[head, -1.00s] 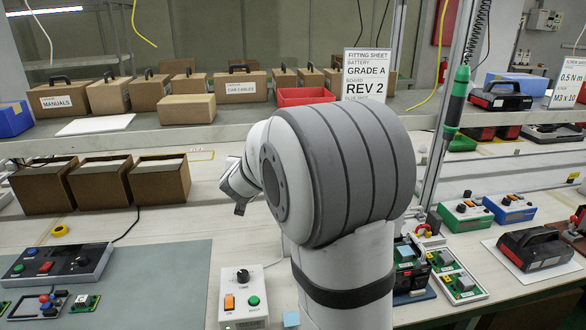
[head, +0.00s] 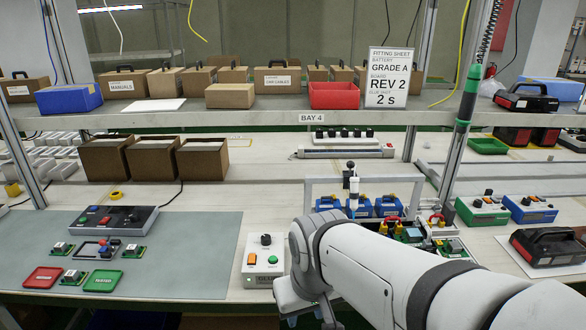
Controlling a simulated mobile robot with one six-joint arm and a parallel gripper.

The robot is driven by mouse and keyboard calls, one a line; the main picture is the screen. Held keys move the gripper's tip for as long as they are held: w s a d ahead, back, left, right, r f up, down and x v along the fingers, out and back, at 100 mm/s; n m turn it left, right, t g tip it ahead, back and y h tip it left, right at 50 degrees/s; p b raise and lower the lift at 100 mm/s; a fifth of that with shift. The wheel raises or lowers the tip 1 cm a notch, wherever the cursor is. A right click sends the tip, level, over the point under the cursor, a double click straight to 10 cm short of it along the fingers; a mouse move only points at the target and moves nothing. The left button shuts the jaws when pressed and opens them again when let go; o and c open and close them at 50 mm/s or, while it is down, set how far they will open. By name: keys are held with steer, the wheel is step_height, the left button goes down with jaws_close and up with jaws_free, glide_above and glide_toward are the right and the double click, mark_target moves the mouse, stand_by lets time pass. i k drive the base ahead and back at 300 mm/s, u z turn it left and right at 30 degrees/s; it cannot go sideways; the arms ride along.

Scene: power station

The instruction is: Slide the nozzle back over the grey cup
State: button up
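A small dispenser with a white body, a black top and a nozzle (head: 353,190) hangs upright on a white gantry frame, right of the middle in the head view. I cannot make out a grey cup; my arm covers much of the bench below and right of the gantry. The end of my arm points down at the front edge of the bench, right of the control box. My gripper (head: 306,315) is only partly visible at the bottom, in front of and below the nozzle and apart from it. Its fingertips are cut off or hidden.
Blue batteries (head: 388,206) sit under the gantry. A grey mat (head: 195,255) with boards and red and green trays lies left. A shelf (head: 250,116) with a fitting sheet (head: 388,77) crosses above.

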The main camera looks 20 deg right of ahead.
mark_target(352, 190)
steer(key=u, duration=0.1)
steer(key=k, duration=0.55)
steer(key=z, duration=0.85)
steer(key=i, duration=1.15)
steer(key=u, duration=0.2)
